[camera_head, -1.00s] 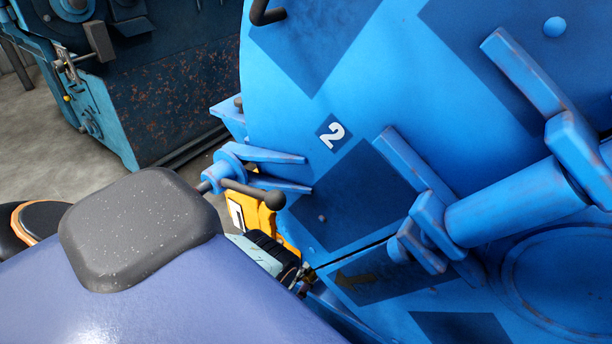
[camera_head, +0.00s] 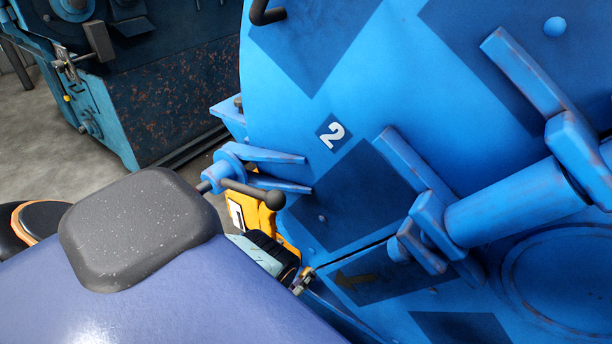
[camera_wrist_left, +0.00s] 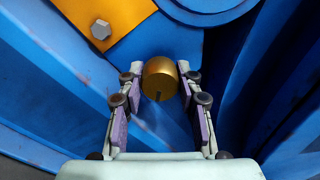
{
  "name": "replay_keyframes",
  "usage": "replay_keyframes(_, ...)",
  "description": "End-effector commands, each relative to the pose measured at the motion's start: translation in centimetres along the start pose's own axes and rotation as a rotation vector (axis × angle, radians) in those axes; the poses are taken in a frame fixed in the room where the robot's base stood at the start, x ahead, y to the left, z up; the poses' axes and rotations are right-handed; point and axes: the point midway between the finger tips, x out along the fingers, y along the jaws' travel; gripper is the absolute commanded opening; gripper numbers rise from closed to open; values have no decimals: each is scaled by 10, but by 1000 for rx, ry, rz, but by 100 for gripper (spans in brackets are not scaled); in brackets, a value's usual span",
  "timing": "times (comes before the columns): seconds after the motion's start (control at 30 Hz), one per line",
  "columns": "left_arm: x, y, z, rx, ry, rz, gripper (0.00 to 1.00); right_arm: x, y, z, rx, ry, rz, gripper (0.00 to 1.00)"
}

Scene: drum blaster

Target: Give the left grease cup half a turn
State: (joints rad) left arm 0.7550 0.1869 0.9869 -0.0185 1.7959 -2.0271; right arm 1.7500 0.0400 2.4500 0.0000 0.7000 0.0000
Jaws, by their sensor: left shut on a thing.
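The left grease cup is a brass-coloured round cap (camera_wrist_left: 160,78) in the left wrist view, with a dark slot or mark low on its face. My left gripper (camera_wrist_left: 160,92) is shut on it, one finger on each side of the cap. In the head view my left gripper (camera_head: 302,281) is small and partly hidden, low beside the blue drum machine. The cup itself cannot be made out there. My right gripper is in neither view.
The big blue drum machine (camera_head: 395,55) fills the right, with a number 2 plate (camera_head: 332,132) and a ball-ended lever (camera_head: 250,193). An orange plate with a bolt (camera_wrist_left: 101,29) is close to the cup. A second rusty machine (camera_head: 175,85) stands at the back left.

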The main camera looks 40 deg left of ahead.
Motion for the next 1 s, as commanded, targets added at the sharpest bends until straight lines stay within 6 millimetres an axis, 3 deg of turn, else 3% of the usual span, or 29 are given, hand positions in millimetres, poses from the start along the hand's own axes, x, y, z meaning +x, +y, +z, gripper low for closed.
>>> replay_keyframes(0.7,0,0,1,668,-2,1,3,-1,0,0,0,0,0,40)
replay_keyframes(1.0,0,0,1,869,-2,1,3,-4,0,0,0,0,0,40)
